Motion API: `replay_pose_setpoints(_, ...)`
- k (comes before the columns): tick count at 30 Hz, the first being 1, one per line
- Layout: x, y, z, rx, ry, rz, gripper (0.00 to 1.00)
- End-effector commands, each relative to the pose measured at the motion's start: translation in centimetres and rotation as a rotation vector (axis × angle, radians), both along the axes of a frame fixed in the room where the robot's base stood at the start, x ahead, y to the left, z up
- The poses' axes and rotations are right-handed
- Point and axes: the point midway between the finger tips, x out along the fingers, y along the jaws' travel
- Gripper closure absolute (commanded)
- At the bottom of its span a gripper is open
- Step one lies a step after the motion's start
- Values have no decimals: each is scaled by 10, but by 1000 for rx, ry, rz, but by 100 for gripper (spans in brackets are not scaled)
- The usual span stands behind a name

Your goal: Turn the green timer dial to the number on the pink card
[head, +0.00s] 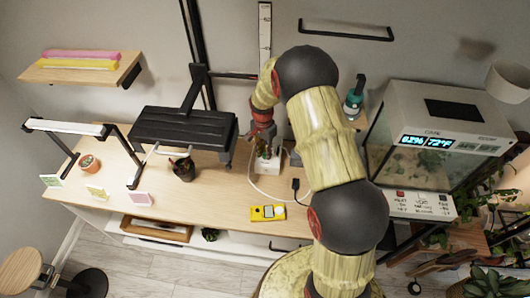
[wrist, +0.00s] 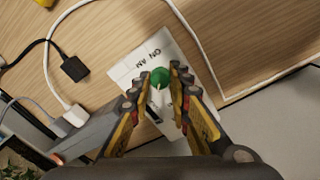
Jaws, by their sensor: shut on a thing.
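The green timer dial (wrist: 160,77) sits on a white timer body (wrist: 150,58) with dark lettering, of which "ON" and "AM" can be made out. My gripper (wrist: 158,80) has one fingertip on each side of the dial and is shut on it. In the head view my gripper (head: 264,143) reaches down over the white timer (head: 268,163) on the wooden desk; the dial is hard to see there. The pink card (head: 139,199) stands at the desk's front left; its number is too small to read. The dial's pointer setting cannot be read.
A yellow card (head: 97,192) and a green card (head: 50,181) stand left of the pink one. A dark potted plant (head: 183,169) and a yellow device (head: 268,212) are on the desk. A white cable (wrist: 205,55) and black plug (wrist: 73,67) lie near the timer.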

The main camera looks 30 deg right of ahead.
Motion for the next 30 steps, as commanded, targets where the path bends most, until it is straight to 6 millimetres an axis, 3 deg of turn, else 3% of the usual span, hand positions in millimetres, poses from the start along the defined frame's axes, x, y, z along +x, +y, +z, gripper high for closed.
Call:
replay_pose_setpoints(15, 1, 0, 0, 0, -2, -21, 100)
replay_pose_setpoints(16, 1, 0, 0, 0, -2, -21, 80)
replay_pose_setpoints(25, 1, 0, 0, 0, -1, -20, 63)
replay_pose_setpoints(30, 0, 0, 0, 0, -1, -20, 62)
